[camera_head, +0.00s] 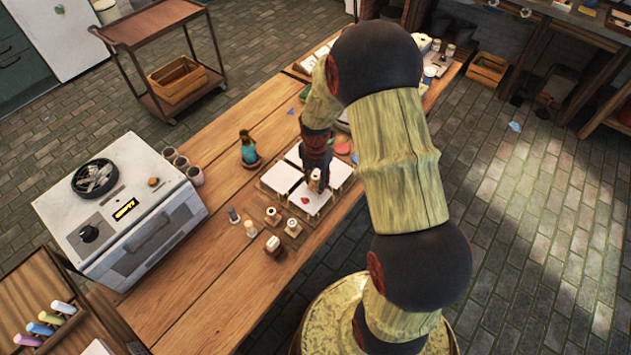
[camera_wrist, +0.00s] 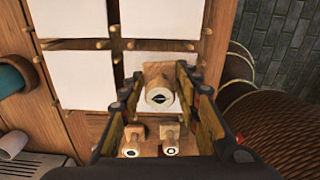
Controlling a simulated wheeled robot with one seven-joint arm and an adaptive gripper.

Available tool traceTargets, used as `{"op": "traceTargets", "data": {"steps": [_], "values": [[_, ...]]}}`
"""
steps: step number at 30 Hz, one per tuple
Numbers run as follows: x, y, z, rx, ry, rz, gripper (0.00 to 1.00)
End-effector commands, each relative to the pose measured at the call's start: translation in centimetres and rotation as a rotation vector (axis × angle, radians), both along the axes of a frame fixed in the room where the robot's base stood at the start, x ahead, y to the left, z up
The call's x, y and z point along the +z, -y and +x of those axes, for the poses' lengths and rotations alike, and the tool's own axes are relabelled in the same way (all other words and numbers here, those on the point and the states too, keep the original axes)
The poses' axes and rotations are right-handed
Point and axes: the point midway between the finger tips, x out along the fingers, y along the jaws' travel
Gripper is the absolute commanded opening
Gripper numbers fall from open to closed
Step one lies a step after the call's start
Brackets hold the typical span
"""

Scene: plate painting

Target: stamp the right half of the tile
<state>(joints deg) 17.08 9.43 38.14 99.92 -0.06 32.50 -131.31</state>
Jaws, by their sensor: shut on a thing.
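My gripper (camera_wrist: 159,76) is shut on a wooden stamp (camera_wrist: 160,98) whose pale round end shows a dark leaf mark. In the head view, my gripper holds the stamp (camera_head: 315,181) upright over the far part of the nearest white tile (camera_head: 316,204). A red mark (camera_head: 305,200) is on that tile, left of its middle in the head view. The tile also shows behind the stamp in the wrist view (camera_wrist: 135,63); the red mark is hidden there. I cannot tell whether the stamp touches the tile.
Other white tiles (camera_head: 281,177) lie beside it in a wooden rack. Several stamps (camera_head: 272,215) stand in front of the rack; two show in the wrist view (camera_wrist: 132,150). A white oven-like machine (camera_head: 130,215) is at the left.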

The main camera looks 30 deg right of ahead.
Motion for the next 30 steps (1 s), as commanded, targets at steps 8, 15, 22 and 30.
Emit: {"op": "traceTargets", "data": {"steps": [8, 15, 22, 30], "values": [[2.3, 0.0, 0.0, 0.0, 0.0, 0.0, 0.17], [4.1, 0.0, 0.1, 0.0, 0.001, -0.001, 0.17], [5.3, 0.0, 0.1, 0.0, 0.001, -0.001, 0.17], [5.2, 0.0, 0.1, 0.0, 0.001, -0.001, 0.17]]}}
